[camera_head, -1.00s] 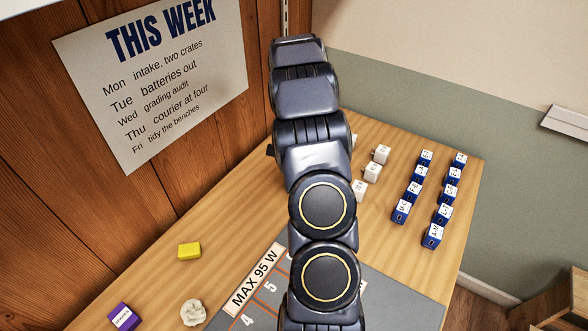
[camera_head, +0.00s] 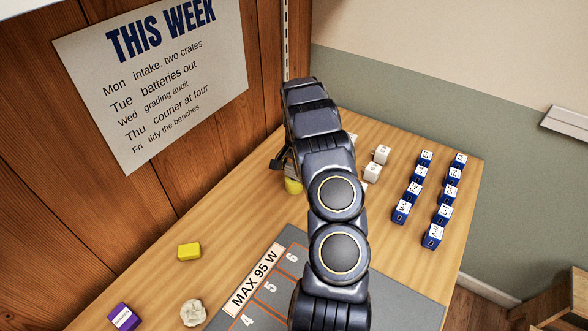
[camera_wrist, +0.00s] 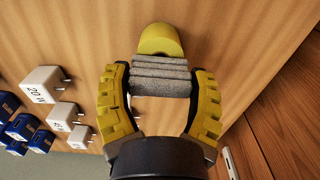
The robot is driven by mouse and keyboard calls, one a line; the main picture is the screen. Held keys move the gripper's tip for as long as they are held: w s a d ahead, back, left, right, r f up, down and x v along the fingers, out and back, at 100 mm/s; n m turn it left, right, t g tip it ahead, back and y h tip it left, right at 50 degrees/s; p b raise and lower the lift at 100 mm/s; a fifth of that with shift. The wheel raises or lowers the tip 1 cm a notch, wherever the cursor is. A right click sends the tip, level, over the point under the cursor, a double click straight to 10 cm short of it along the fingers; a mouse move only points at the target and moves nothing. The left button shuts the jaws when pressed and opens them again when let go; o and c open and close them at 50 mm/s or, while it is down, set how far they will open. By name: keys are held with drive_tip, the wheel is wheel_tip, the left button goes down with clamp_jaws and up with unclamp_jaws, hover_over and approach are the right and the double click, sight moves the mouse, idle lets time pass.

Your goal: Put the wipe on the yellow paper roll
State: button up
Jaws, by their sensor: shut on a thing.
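In the wrist view, the grey, ridged wipe (camera_wrist: 160,80) lies crosswise between the two yellow fingers of my gripper (camera_wrist: 160,74), which is shut on it. The yellow paper roll (camera_wrist: 160,36) shows as a rounded arch just beyond the wipe. The wipe covers the near part of the roll; I cannot tell whether they touch. In the head view my arm hides most of my gripper and the wipe. A small yellow patch shows beside the arm there; I cannot tell whether it is the roll or a finger.
White charger blocks (camera_wrist: 42,85) stand left in the wrist view, with blue blocks (camera_head: 432,235) in rows beyond. A yellow block (camera_head: 189,251), a crumpled white ball (camera_head: 193,313) and a purple box (camera_head: 123,317) lie at the left. A wooden wall (camera_head: 200,150) borders the table.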

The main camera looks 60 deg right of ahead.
sight(294, 166)
drive_tip(key=o, duration=0.8)
drive_tip(key=shift+f, duration=0.1)
wheel_tip(294, 166, up, 12)
drive_tip(key=shift+r, duration=0.15)
